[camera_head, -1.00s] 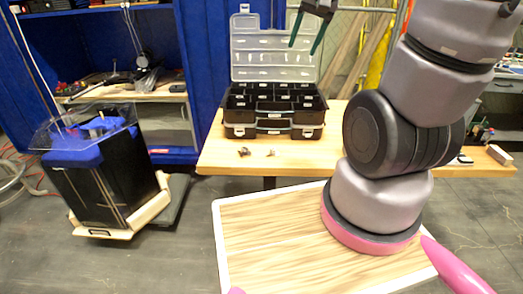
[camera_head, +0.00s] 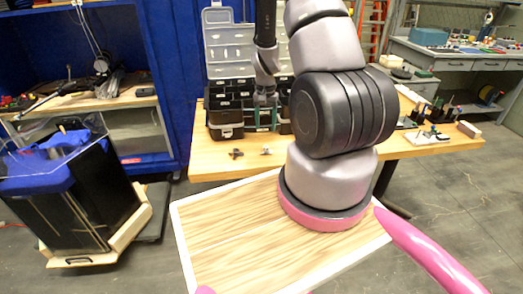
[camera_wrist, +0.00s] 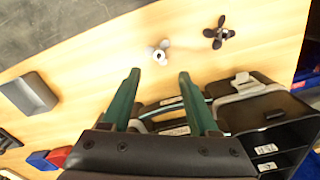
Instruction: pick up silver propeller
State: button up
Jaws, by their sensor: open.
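The silver propeller (camera_wrist: 160,52) lies on the wooden table (camera_wrist: 95,65), just beyond my fingertips in the wrist view. In the head view the silver propeller (camera_head: 265,150) is small, near the table's front edge. A dark propeller (camera_wrist: 219,33) lies to its right in the wrist view; in the head view the dark propeller (camera_head: 236,153) is to its left. My gripper (camera_wrist: 158,73), with green fingers, is open and empty, pointing toward the silver propeller. In the head view my gripper (camera_head: 265,118) hangs before the black toolbox, above the table.
The black toolbox (camera_head: 225,118) with its clear lid raised stands behind the propellers, close to my gripper. A grey bin (camera_wrist: 30,92) sits on the table at the left in the wrist view. The table front around the propellers is clear.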

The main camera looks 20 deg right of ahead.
aim_at(266, 153)
notch_tip(266, 153, down, 10)
jog(key=shift+d+r, duration=0.15)
jog(key=shift+r, duration=0.05)
dwell(0.3)
grip_shut()
